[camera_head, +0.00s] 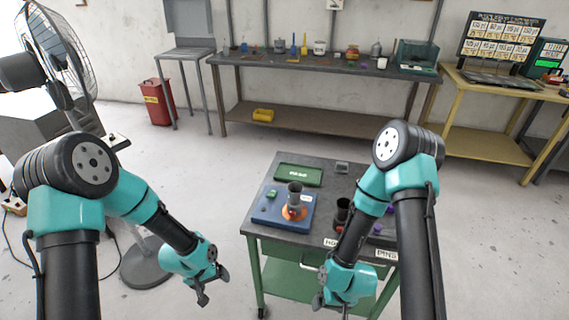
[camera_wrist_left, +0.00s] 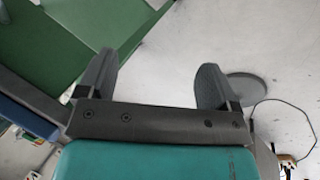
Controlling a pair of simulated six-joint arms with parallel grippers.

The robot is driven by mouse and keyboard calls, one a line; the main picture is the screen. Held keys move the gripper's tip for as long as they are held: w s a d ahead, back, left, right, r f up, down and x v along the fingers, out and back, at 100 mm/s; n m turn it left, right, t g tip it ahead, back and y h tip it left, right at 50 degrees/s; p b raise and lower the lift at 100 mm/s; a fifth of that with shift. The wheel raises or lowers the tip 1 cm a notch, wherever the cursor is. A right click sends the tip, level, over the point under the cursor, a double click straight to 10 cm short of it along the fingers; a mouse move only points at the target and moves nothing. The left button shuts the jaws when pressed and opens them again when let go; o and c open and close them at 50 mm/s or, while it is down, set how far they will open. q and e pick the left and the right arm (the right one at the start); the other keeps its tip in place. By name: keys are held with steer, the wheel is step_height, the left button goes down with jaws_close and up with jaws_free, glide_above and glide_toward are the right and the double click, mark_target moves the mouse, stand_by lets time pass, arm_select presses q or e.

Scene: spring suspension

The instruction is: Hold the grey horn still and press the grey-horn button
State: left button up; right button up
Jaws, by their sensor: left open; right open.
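A small green block-like part (camera_head: 271,194), possibly a button, sits on the board left of the horn; I cannot read which button is the grey horn's. My left gripper (camera_head: 213,287) is open and empty, in front of and left of the cart. Its two fingers stand apart in the left wrist view (camera_wrist_left: 155,86). My right gripper (camera_head: 332,302) is open, low in front of the cart, and my right arm hides part of the cart top.
A green tray (camera_head: 298,175) lies behind the board. A dark cup (camera_head: 342,209) and purple pieces (camera_head: 390,211) are near my right arm. A fan (camera_head: 62,50) stands far left. Free floor lies left of the green cart (camera_head: 283,269).

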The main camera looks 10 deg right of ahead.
arm_select(q)
steer(key=w+d+r+m, duration=0.1)
steer(key=w+d+r, duration=0.6)
steer(key=d, duration=0.2)
step_height(320, 180, up, 27)
steer(key=t+y, duration=0.3)
steer(key=y, duration=0.1)
glide_above(295, 194)
steer(key=s, duration=0.2)
steer(key=shift+s+d+r, duration=0.1)
steer(key=shift+s+d, duration=0.05)
steer(key=x, duration=1.7)
steer(key=shift+w+d, duration=0.15)
steer(key=shift+w, duration=0.05)
steer(key=c, duration=1.1)
steer(key=shift+o, duration=0.2)
